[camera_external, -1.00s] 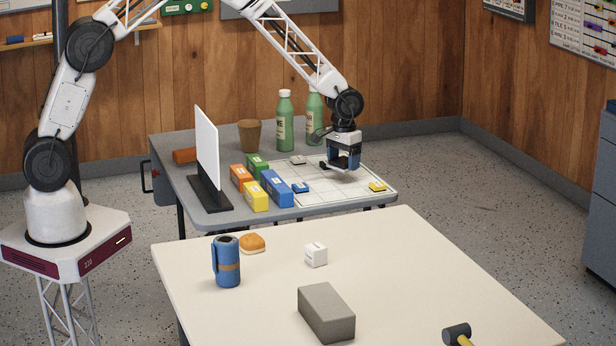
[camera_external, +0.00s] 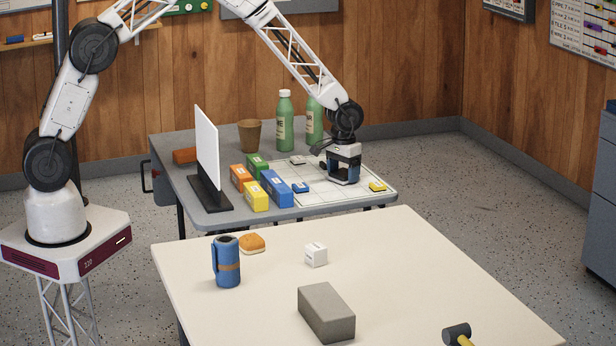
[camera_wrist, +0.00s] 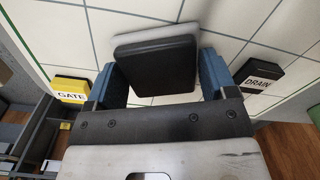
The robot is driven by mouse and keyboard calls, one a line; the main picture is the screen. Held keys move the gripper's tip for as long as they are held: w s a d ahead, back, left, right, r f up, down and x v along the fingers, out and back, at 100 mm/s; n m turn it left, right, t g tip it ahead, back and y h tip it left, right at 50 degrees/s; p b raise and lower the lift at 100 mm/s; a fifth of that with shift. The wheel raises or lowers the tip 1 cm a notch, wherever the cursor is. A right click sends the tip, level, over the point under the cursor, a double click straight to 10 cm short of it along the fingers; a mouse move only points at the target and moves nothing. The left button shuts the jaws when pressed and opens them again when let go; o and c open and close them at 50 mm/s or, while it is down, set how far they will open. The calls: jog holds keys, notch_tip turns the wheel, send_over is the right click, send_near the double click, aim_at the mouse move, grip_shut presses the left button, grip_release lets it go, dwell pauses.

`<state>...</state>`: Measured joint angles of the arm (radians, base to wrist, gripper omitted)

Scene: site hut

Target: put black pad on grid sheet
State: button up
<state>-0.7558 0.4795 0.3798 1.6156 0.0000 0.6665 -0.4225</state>
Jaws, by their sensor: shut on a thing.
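The black pad (camera_wrist: 155,66) is between the blue fingers of my gripper (camera_wrist: 158,76) in the wrist view, with a pale slab edge showing just behind it. The fingers are shut on the pad. Whether the pad touches the sheet is hard to tell. In the wrist view a yellow GATE block (camera_wrist: 71,89) lies left of the gripper and a dark DRAIN block (camera_wrist: 262,76) lies right.
A blue block (camera_external: 300,187), a grey block (camera_external: 298,160) and a yellow block (camera_external: 377,186) lie on the sheet. Coloured boxes (camera_external: 276,188) and a white upright panel (camera_external: 207,148) stand left of it. Green bottles (camera_external: 285,120) stand behind.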

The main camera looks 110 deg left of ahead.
aim_at(343, 173)
jog(key=shift+f, duration=0.1)
jog(key=o, duration=0.9)
notch_tip(343, 173, up, 12)
jog(key=shift+r, duration=0.1)
dwell(0.4)
jog(key=shift+d, duration=0.1)
dwell(0.7)
